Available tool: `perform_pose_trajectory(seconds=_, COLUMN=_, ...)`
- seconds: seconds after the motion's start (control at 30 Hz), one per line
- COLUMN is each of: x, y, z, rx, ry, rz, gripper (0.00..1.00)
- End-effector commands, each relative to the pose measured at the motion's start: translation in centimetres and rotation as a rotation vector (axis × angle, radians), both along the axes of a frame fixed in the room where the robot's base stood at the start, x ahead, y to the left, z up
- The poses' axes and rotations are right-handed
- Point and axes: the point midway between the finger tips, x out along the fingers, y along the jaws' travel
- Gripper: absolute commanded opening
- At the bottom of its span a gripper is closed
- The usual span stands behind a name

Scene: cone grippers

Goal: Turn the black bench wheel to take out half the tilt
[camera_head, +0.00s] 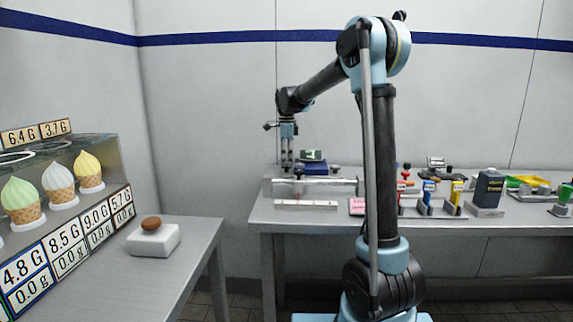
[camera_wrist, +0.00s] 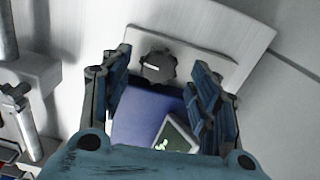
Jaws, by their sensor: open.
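The black bench wheel (camera_wrist: 157,67) is a dark knob with a lobed rim and a short white mark left of its middle. It is mounted on a pale plate (camera_wrist: 222,50) in the wrist view. My gripper (camera_wrist: 163,64) is open, with one blue-padded finger on each side of the wheel's near side. The wheel shows between the fingertips, and I cannot tell if they touch it. In the head view my gripper (camera_head: 287,168) points down over the left end of the back bench. I cannot make out the wheel for sure there.
A blue block (camera_wrist: 140,112) lies below the wheel in the wrist view, with a green-screened device (camera_wrist: 180,135) on it. The back bench (camera_head: 285,219) holds several small tools to the right. A left table (camera_head: 185,257) holds a white block (camera_head: 153,240) with a brown top.

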Motion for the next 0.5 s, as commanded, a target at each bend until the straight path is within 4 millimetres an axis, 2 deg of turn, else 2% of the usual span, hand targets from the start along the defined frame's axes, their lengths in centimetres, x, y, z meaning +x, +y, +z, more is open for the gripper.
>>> perform_pose_trajectory(seconds=0.3, x=0.1, y=0.0, z=6.0, rx=0.0, ry=0.0, rz=0.0, gripper=0.56)
perform_pose_trajectory(seconds=0.5, x=0.1, y=0.0, z=8.9, rx=0.0, ry=0.0, rz=0.0, gripper=0.56)
